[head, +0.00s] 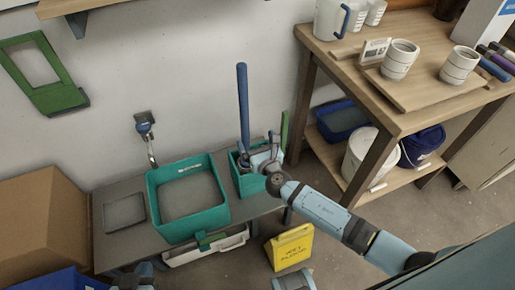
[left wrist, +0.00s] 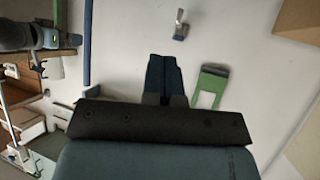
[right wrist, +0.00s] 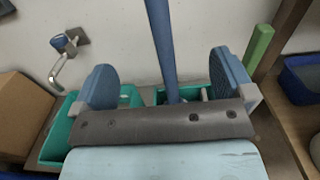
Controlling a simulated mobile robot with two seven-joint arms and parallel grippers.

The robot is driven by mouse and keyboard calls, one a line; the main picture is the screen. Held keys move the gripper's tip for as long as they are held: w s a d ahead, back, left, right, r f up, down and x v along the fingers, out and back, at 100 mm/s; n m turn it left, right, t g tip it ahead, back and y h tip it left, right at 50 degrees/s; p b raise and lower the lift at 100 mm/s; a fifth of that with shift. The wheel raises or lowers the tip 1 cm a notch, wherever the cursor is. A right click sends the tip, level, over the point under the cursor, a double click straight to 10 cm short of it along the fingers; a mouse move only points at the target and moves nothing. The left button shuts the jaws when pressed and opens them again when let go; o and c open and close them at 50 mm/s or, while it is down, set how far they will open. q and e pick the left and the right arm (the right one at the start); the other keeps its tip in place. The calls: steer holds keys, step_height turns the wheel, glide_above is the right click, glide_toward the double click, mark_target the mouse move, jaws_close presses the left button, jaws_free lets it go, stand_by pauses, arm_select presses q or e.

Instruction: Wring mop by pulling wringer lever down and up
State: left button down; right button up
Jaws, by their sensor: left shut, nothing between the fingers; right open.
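The blue mop handle (head: 242,105) stands upright in the smaller teal bucket (head: 236,178). The green wringer lever (head: 284,130) sticks up at that bucket's right side. My right gripper (head: 262,152) is open over this bucket. In the right wrist view the mop handle (right wrist: 162,50) shows between its spread fingers, beyond them as far as I can tell; the green lever (right wrist: 259,45) is outside the right finger. The mop head and wringer are mostly hidden. My left gripper (left wrist: 165,75) is shut and empty, pointing toward the wall, away from the mop.
A large teal basin (head: 152,205) sits on the low bench left of the smaller bucket, below a wall tap (head: 145,125). A yellow sign (head: 290,247) stands on the floor in front. A wooden shelf table (head: 345,75) with cups is close on the right. A cardboard box (head: 45,225) is at left.

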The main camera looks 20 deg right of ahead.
mark_target(246, 122)
steer(key=w+b, duration=0.2)
steer(key=w, duration=0.7)
steer(key=shift+w+a+f, duration=0.1)
steer(key=shift+w+a, duration=0.05)
steer(key=shift+w, duration=0.65)
steer(key=shift+w+b, duration=0.25)
steer(key=shift+b, duration=0.05)
steer(key=c, duration=1.6)
arm_select(q)
steer(key=shift+w+d+f+t, duration=0.15)
steer(key=shift+d+t, duration=0.1)
steer(key=shift+t, duration=0.05)
steer(key=shift+r, duration=0.25)
arm_select(e)
steer(key=shift+r, duration=0.35)
